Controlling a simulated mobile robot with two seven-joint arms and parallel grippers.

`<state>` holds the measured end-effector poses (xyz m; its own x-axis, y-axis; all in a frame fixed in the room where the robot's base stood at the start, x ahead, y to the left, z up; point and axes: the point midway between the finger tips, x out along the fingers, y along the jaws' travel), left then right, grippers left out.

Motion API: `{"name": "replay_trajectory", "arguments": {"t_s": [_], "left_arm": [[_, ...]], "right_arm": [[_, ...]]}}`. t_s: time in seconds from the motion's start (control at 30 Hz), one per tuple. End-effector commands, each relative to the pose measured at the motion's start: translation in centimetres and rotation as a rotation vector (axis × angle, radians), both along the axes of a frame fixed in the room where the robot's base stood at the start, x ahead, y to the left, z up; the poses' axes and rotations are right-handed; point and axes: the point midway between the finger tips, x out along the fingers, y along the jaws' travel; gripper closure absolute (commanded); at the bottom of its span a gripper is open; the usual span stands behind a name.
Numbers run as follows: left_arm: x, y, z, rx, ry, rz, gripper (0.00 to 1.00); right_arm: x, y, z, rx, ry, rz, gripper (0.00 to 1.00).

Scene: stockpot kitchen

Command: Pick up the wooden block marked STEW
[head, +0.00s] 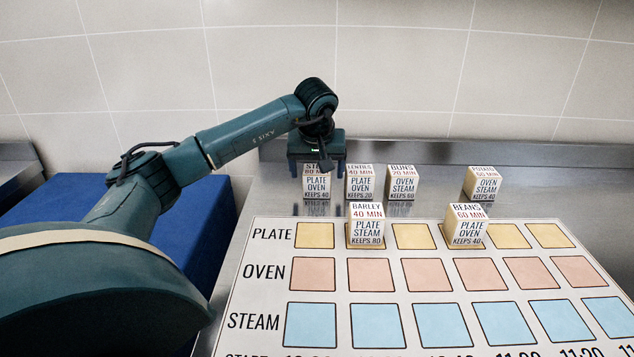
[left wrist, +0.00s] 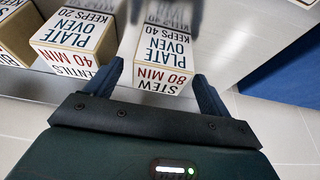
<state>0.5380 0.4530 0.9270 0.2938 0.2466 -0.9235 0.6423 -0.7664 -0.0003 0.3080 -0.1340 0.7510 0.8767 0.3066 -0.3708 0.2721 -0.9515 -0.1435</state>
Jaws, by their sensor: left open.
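The STEW block (head: 316,186) is a wooden cube with printed white faces, standing at the left end of the back row on the steel counter. Its top edge is partly hidden by my left gripper (head: 317,174) in the head view. In the left wrist view the STEW block (left wrist: 164,55) shows "STEW 80 MIN" and "PLATE OVEN KEEPS 40". My left gripper (left wrist: 160,70) is open, with one finger toward each side of the block and visible gaps. It is not closed on the block. My right gripper is not in view.
The LENTILS block (head: 359,184) stands close to the right of STEW, with BUNS (head: 402,184) beyond and another block (head: 483,184) farther right. BARLEY (head: 366,228) and BEANS (head: 465,228) stand on the chart's (head: 261,252) PLATE row. A tiled wall is behind.

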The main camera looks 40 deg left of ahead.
Motion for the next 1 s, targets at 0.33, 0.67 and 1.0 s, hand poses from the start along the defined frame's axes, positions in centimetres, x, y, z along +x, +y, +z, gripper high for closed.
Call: {"name": "replay_trajectory", "arguments": {"t_s": [0.33, 0.67, 1.0], "left_arm": [[0.8, 0.7, -3.0, 0.000, 0.000, 0.001, 0.18], [0.8, 0.7, -2.9, 0.000, 0.000, 0.001, 0.34], [0.8, 0.7, -2.9, 0.000, 0.000, 0.001, 0.62]], "right_arm": [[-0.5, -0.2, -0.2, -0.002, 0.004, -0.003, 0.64], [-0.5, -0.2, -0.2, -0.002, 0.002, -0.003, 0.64], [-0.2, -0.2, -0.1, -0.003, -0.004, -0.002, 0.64]]}}
